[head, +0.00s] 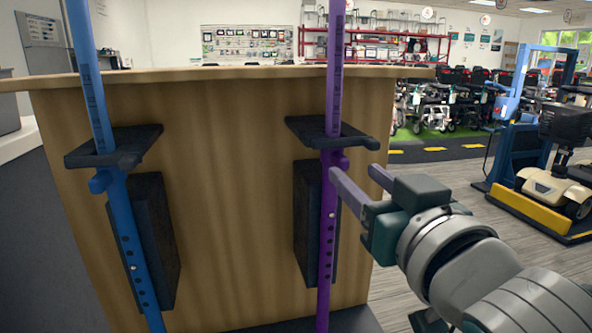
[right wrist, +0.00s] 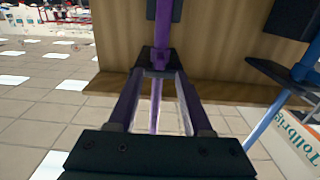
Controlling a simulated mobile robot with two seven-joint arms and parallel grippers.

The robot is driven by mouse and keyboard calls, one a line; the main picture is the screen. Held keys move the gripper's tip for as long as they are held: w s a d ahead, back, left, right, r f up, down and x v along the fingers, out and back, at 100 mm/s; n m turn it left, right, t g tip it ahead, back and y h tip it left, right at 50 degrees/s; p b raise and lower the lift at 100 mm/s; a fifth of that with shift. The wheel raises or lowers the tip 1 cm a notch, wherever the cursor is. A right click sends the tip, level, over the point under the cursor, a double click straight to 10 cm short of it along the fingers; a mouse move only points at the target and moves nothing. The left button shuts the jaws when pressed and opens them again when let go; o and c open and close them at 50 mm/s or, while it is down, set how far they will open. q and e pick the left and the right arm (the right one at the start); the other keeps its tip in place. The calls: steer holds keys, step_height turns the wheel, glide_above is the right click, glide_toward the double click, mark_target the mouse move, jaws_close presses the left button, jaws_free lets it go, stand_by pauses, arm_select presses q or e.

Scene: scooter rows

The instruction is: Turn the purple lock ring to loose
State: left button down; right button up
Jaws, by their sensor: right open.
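The purple pole (head: 329,232) stands upright in front of the wooden panel, passing through a black bracket (head: 313,129). The purple lock ring (head: 336,160) is the thicker collar with a short side knob, just below that bracket. My right gripper (head: 353,170) is open and empty, its two purple-grey fingers pointing toward the ring from the right. In the right wrist view the purple pole (right wrist: 157,100) shows between the open fingers (right wrist: 159,72), with the black bracket (right wrist: 156,60) near their tips. I cannot tell whether the fingers touch anything. My left gripper is not in view.
A blue pole (head: 93,75) with its own bracket (head: 110,146) and collar stands to the left. Black pads (head: 302,225) are mounted on the wooden panel (head: 230,200) behind the poles. Scooters (head: 557,185) stand at the right. Open floor (head: 440,178) lies right of the panel.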

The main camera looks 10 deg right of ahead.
mark_target(346, 165)
steer(key=shift+w+b, duration=0.45)
steer(key=shift+w, duration=1.95)
jaws_close()
